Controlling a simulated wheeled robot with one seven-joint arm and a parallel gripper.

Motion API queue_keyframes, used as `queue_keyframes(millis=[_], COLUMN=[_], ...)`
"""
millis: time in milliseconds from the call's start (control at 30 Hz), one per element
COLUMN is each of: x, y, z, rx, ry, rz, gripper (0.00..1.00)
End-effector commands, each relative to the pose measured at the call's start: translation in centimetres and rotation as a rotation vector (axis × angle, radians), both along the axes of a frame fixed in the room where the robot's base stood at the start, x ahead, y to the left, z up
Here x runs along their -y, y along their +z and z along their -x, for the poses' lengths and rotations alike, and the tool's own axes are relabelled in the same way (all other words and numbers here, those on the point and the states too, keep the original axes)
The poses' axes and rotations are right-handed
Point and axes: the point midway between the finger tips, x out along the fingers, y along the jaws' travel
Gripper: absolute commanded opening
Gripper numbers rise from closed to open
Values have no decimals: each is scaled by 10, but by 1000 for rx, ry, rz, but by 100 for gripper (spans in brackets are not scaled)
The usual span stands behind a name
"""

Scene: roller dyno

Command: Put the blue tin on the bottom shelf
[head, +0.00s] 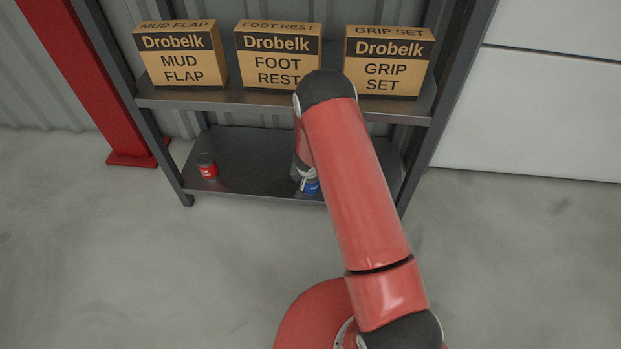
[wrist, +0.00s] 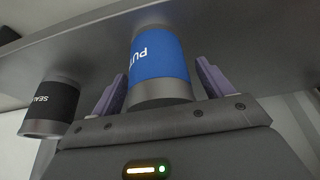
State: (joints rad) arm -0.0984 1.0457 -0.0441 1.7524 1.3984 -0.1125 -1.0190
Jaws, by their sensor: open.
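The blue tin (head: 311,187) is at the front of the bottom shelf (head: 250,178) in the head view, partly hidden by my arm. In the wrist view the blue tin (wrist: 158,58) lies between the two purple fingers of my gripper (wrist: 160,88), with its far end appearing to meet the grey shelf surface (wrist: 235,35). The fingers are open, with a visible gap on the right side of the tin. My gripper (head: 306,176) is mostly hidden behind my arm in the head view.
A black tin (wrist: 52,106) stands left of the blue tin in the wrist view. A red tin (head: 207,166) stands at the left of the bottom shelf. Drobelk boxes (head: 180,56) fill the shelf above (head: 235,99). Dark uprights (head: 165,150) bound the rack.

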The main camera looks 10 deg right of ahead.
Motion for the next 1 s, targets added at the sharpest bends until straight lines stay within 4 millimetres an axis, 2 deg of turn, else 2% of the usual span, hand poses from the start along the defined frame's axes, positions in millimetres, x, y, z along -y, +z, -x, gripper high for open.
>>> queue_keyframes(millis=[333, 500, 700, 1000], x=[-8, -12, -14, -14], y=[68, 95, 109, 109], z=[24, 35, 42, 43], rx=[2, 1, 0, 0], ry=[3, 2, 2, 1], rz=[2, 1, 1, 0], gripper=[79, 79, 79, 79])
